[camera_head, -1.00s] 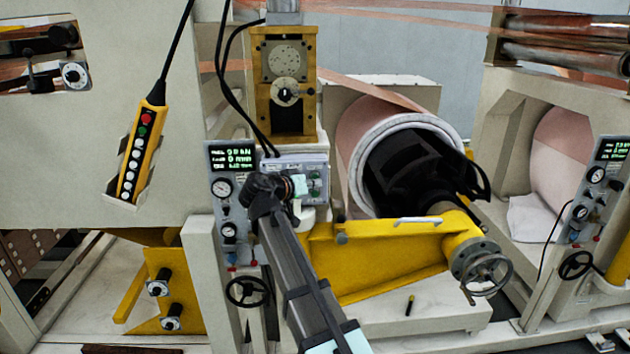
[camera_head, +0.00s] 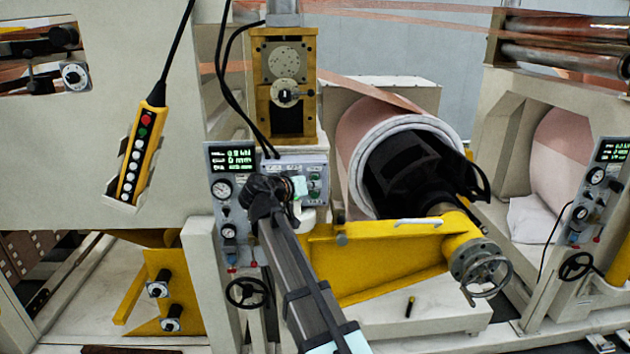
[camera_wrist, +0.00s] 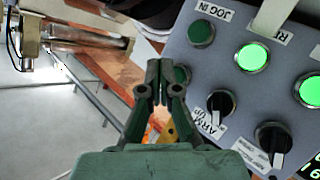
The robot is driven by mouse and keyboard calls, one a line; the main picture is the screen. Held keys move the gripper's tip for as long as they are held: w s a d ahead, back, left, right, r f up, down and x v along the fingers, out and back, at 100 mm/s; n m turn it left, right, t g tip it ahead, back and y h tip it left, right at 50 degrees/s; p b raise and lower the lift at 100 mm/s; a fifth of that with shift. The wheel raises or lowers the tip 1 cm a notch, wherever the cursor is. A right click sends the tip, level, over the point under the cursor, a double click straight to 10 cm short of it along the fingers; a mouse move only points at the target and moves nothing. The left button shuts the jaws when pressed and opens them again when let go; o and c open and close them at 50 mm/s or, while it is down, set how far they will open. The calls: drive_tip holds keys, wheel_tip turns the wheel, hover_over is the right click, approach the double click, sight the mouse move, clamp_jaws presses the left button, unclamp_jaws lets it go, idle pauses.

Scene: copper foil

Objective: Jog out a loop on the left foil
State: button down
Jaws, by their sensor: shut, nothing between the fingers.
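The left foil is a copper-coloured coil (camera_head: 358,130) on a black core behind the yellow arm. A strip of it runs up to the left from the coil's top. The left control box (camera_head: 292,168) stands in front of the tower. My gripper (camera_head: 301,187) is at its face and partly covers it. In the wrist view my gripper (camera_wrist: 158,72) is shut and empty. Its tips overlap the left edge of a green button (camera_wrist: 182,75); touch cannot be told, and its label is hidden. A green button (camera_wrist: 201,33) labelled JOG IN sits above it. Two lit green buttons (camera_wrist: 252,57) are to the right.
Two black selector knobs (camera_wrist: 220,102) sit low on the panel. A yellow pendant (camera_head: 143,150) hangs at left. A gauge panel (camera_head: 231,160) with a small display stands left of the box. The yellow arm (camera_head: 375,255) with a handwheel (camera_head: 487,275) lies to the right.

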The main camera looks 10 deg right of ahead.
drive_tip(key=shift+w, duration=0.1)
drive_tip(key=shift+w+b, duration=0.35)
drive_tip(key=shift+b, duration=0.05)
drive_tip(key=shift+w+d+b, duration=0.1)
drive_tip(key=shift+w+b, duration=0.2)
drive_tip(key=shift+w, duration=0.15)
idle(1.3)
drive_tip(key=shift+s, duration=0.1)
idle(1.5)
drive_tip(key=shift+s, duration=0.75)
drive_tip(key=shift+s, duration=0.1)
drive_tip(key=s, duration=0.3)
drive_tip(key=s+b, duration=0.1)
drive_tip(key=shift+s+a, duration=0.4)
